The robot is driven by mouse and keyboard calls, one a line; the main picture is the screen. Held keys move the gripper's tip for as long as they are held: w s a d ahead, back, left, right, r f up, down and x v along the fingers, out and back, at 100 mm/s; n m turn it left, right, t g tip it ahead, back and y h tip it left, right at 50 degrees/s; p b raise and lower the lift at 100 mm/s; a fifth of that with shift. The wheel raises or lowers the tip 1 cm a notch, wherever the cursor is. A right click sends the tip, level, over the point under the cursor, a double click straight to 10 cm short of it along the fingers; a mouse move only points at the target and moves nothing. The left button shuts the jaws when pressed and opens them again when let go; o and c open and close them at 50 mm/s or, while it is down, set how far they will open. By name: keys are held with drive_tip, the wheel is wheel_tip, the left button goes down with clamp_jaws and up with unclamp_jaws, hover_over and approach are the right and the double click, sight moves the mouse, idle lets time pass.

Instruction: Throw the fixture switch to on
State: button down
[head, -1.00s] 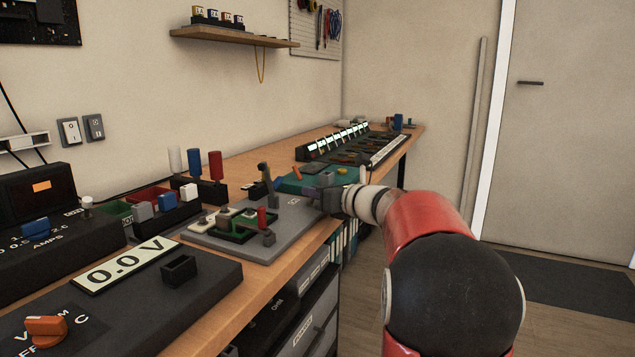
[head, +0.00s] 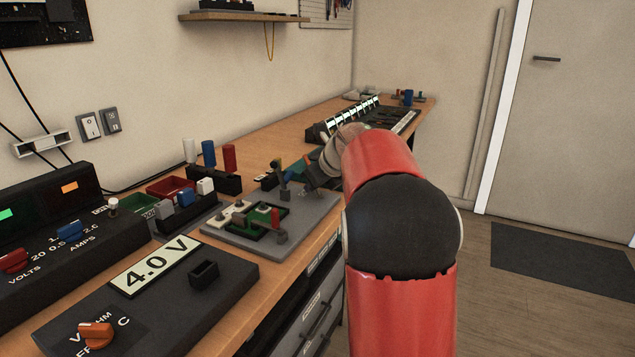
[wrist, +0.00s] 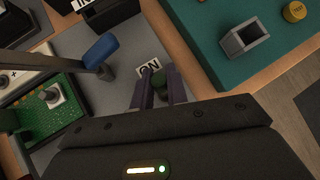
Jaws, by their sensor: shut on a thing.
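The grey fixture board (head: 318,208) lies on the bench with a green circuit board (wrist: 60,130) in it. In the wrist view, an ON label (wrist: 149,67) is beside a small dark-green-topped switch lever (wrist: 160,84). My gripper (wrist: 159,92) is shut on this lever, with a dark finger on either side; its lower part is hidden. In the head view my gripper (head: 309,184) is at the board's far right part, and the switch is hidden there. A lever with a blue grip (wrist: 100,50) stands left of the gripper, apart from it. The meter display (head: 155,265) reads 4.0 V.
A teal block (wrist: 225,22) with a square grey socket lies right of the board. The power supply (head: 70,220) and the meter box (head: 215,285) stand at the near left. Coloured plugs (head: 208,155) stand behind the board. Floor is open right of the bench.

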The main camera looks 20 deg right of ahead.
drive_tip(key=shift+w+a+g+h, duration=0.15)
drive_tip(key=shift+g+h, duration=0.15)
drive_tip(key=shift+g, duration=0.1)
idle(0.3)
drive_tip(key=c, duration=1.4)
unclamp_jaws()
drive_tip(key=shift+f, duration=0.1)
drive_tip(key=shift+c, duration=0.2)
drive_tip(key=shift+v, duration=3.9)
